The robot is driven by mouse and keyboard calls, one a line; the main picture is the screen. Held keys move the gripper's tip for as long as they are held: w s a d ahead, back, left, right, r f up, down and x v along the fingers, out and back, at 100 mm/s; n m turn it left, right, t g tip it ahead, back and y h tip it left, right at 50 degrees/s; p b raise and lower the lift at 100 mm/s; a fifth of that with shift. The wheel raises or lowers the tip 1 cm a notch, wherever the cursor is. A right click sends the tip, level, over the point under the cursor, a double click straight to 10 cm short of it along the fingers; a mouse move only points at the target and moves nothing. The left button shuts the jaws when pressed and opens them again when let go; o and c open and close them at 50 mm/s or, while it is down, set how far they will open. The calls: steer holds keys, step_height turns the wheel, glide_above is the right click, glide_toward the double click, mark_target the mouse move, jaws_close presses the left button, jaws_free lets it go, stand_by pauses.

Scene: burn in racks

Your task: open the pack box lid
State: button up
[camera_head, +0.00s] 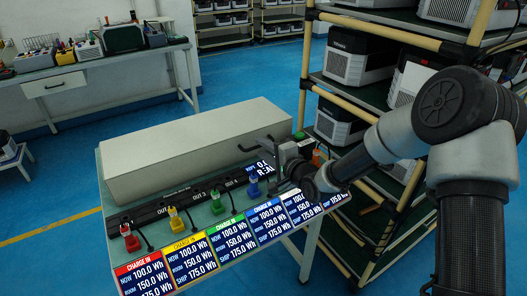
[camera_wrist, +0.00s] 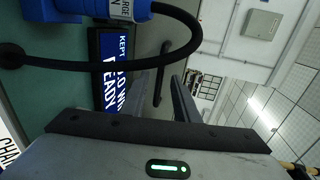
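The pack box (camera_head: 195,150) is a long pale grey box lying along the back of the workbench. Its top is closed flat. A dark bar handle (camera_head: 256,147) sticks out near its right end. My gripper (camera_head: 282,158) is at that right end, beside the handle. In the wrist view my gripper (camera_wrist: 162,98) has its two fingers apart, with a dark bar (camera_wrist: 160,75) showing in the gap beyond them. The bar looks like the handle; I see no contact.
Several coloured plugs, including a blue one (camera_head: 253,186), stand in front of the box. A display (camera_wrist: 110,70) and a looped black cable (camera_wrist: 190,35) are close to my gripper. A shelf rack (camera_head: 345,125) stands at the right.

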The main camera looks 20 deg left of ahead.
steer(key=shift+w+a, duration=0.2)
jaws_close()
steer(key=shift+r, duration=0.1)
